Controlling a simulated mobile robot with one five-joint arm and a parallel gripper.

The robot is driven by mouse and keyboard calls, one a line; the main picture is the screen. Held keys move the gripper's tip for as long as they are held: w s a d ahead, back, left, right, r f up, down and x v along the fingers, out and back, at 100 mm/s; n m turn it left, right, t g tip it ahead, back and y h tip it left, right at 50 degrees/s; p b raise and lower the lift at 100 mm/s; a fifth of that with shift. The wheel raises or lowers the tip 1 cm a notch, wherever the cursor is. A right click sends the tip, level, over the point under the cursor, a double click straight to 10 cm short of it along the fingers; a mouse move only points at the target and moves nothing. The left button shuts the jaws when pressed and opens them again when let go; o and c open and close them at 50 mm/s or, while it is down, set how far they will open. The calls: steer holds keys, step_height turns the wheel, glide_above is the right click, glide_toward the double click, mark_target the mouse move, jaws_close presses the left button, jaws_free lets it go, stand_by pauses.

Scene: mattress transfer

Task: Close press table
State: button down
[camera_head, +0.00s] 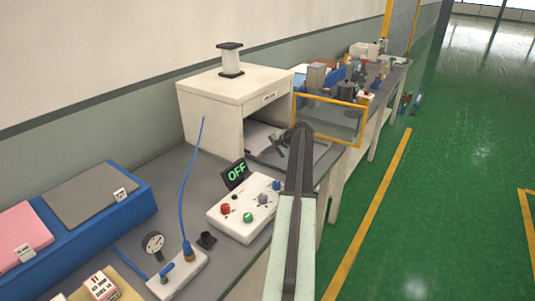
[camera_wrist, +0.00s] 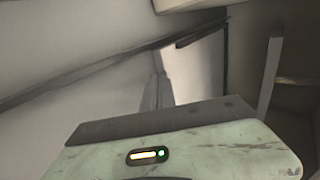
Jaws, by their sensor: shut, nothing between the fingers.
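The press (camera_head: 237,103) is a white box on the grey bench, with a black-capped cylinder (camera_head: 230,59) on top and an open front. A grey flat table (camera_head: 318,150) lies at its opening and reaches out past the front. My arm covers part of this table. My gripper (camera_head: 278,145) is at the press opening, over or beside the table. It is shut and empty; I cannot tell whether it touches the table. In the wrist view my gripper (camera_wrist: 157,88) points at pale grey surfaces close by, and what these are is unclear.
A yellow-framed clear panel (camera_head: 331,119) stands right of the opening, close to my arm. A control box (camera_head: 244,211) with buttons and an "OFF" display (camera_head: 236,174) sits before the press. A blue hose (camera_head: 186,180) and a blue tray (camera_head: 141,196) are at left. Green floor is clear at right.

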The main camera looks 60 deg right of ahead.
mark_target(246, 147)
steer(key=w, duration=0.9)
steer(key=shift+w, duration=0.3)
steer(key=shift+w+r, duration=0.1)
steer(key=shift+w, duration=0.05)
